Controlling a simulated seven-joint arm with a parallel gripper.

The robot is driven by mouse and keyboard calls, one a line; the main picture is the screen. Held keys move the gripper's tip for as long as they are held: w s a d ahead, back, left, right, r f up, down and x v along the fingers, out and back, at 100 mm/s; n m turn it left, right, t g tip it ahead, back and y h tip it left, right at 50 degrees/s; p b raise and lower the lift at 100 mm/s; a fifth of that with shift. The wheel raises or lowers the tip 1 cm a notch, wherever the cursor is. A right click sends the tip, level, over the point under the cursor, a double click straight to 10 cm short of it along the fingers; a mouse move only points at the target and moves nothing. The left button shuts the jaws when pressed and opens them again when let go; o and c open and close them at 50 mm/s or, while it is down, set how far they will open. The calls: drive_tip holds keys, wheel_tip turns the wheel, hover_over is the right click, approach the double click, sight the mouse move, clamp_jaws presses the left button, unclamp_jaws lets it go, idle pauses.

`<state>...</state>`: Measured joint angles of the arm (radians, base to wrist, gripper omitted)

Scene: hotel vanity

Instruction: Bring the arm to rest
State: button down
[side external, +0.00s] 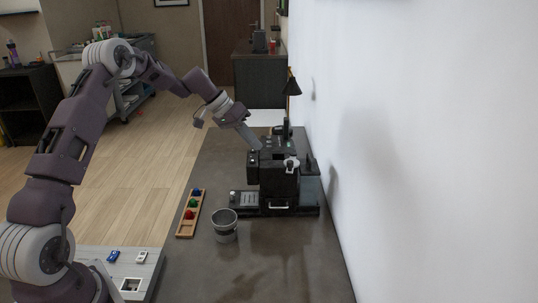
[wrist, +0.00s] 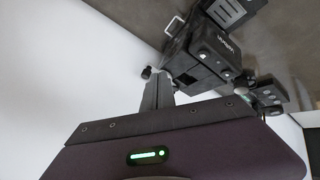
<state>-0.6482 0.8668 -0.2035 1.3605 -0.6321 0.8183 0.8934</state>
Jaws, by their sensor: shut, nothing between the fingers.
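My gripper (side external: 258,145) is shut and empty, angled down over the counter at the upper left of the black coffee machine (side external: 280,178). In the side view its tip overlaps the machine's edge; I cannot tell whether they touch. In the wrist view the closed grey fingers (wrist: 157,88) point towards the machine (wrist: 200,52), which lies just beyond and to the right of them. My arm reaches in from the left, raised above the counter.
On the dark counter (side external: 270,270) stand a grey cup (side external: 224,226) and a wooden tray (side external: 180,234) with coloured balls. The white wall (side external: 430,150) bounds the right side. The front counter is clear.

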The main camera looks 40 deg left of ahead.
drive_tip(key=s+d+r+m+g+y, duration=0.1)
drive_tip(key=s+d+r+y, duration=0.1)
drive_tip(key=s+d+r, duration=0.7)
drive_tip(key=s+d+r+y, duration=0.1)
drive_tip(key=s+d+r, duration=0.5)
drive_tip(key=s, duration=0.4)
drive_tip(key=s+d+f+y, duration=0.1)
drive_tip(key=s, duration=0.9)
drive_tip(key=s+d+f+t, duration=0.1)
drive_tip(key=s+d, duration=0.1)
drive_tip(key=s, duration=0.9)
drive_tip(key=shift+s+f+y, duration=0.15)
drive_tip(key=shift+s+y, duration=0.05)
drive_tip(key=shift+y, duration=0.2)
